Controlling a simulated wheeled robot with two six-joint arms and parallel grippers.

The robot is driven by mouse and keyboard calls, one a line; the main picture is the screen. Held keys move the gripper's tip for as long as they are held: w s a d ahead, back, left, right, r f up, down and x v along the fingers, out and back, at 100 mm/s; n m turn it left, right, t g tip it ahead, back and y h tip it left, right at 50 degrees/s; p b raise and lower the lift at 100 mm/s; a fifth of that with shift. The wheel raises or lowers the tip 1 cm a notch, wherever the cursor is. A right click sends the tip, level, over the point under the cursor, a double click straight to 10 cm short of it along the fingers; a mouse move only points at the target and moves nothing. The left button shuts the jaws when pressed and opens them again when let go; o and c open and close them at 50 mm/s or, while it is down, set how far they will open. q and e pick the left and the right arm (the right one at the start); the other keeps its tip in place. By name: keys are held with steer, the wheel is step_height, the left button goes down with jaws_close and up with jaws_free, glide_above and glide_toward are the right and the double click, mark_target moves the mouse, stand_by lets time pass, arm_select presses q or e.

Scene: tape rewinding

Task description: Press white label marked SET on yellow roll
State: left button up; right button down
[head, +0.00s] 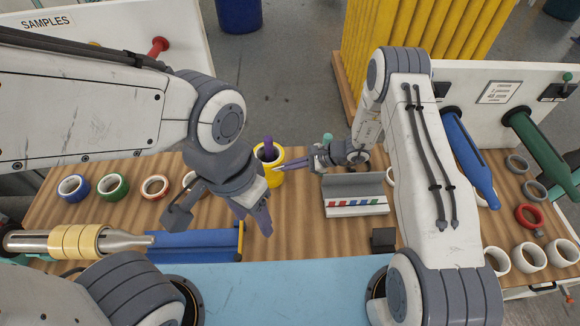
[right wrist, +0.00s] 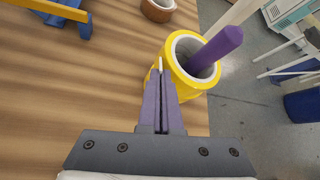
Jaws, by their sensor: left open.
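The yellow roll (head: 275,178) stands near the middle of the table's far side with its opening upward. A purple rod (head: 268,149) leans out of its core. In the right wrist view the yellow roll (right wrist: 188,88) is just ahead of my right gripper (right wrist: 160,75). That gripper's purple fingers are close together, with a thin white piece (right wrist: 160,63), seemingly the label, at their tips against the roll's side. No lettering is readable. In the head view my right gripper (head: 277,167) reaches in from the right. My left gripper (head: 252,220) is open and empty, nearer than the roll.
Blue (head: 73,188), green (head: 113,187) and brown (head: 155,187) rolls lie at left. A label holder (head: 355,205) with coloured marks and a small black block (head: 383,240) are right of centre. A blue tool (head: 195,246) lies near the front. Bare wood shows between.

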steer(key=shift+w+a+b, duration=0.3)
steer(key=shift+w+b, duration=0.25)
steer(key=shift+w, duration=0.2)
steer(key=shift+w+a+b, duration=0.3)
steer(key=shift+w+b, duration=0.2)
steer(key=shift+w, duration=0.25)
stand_by(0.6)
stand_by(0.3)
steer(key=c, duration=1)
jaws_free()
steer(key=b, duration=0.4)
glide_toward(279, 161)
steer(key=shift+v, duration=1.5)
